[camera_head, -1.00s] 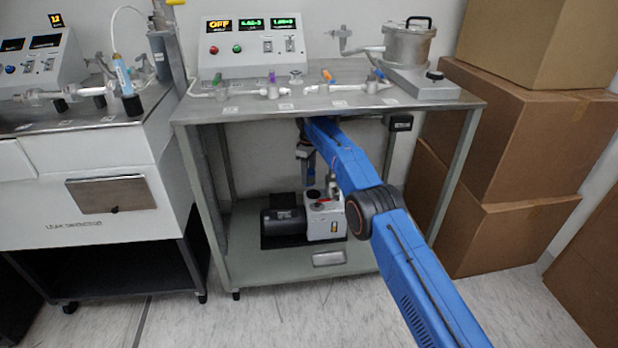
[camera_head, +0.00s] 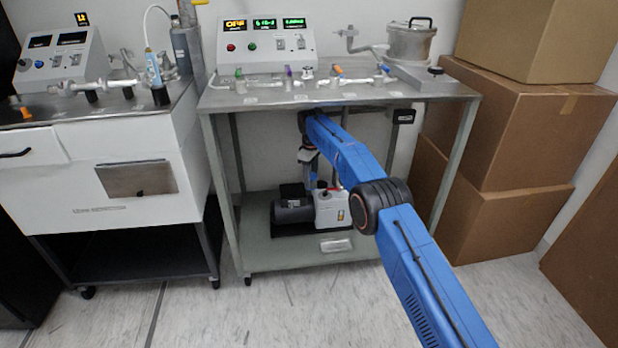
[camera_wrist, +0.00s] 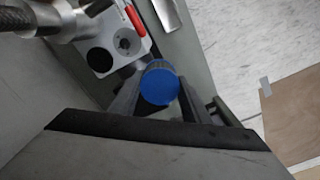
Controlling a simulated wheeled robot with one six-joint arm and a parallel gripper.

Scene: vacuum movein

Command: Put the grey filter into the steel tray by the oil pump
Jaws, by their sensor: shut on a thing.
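My gripper (camera_wrist: 157,92) is shut on the grey filter (camera_wrist: 159,85), a short cylinder with a blue round end facing the wrist camera and a grey side. The oil pump (camera_head: 327,211) is white with a dark motor and stands on the bench's lower shelf; its top (camera_wrist: 124,42), with a red handle and black cap, shows beyond the filter in the wrist view. The steel tray (camera_head: 335,246) lies at the shelf's front edge, before the pump; part of it (camera_wrist: 168,13) shows at the top of the wrist view. In the head view my gripper's fingertips cannot be made out.
The bench top (camera_head: 270,101) is above my forearm, with glass valves and a control box on it. Bench legs (camera_head: 452,170) stand at both sides. Cardboard boxes (camera_head: 510,215) are stacked to the right. A white cart (camera_head: 100,190) stands to the left.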

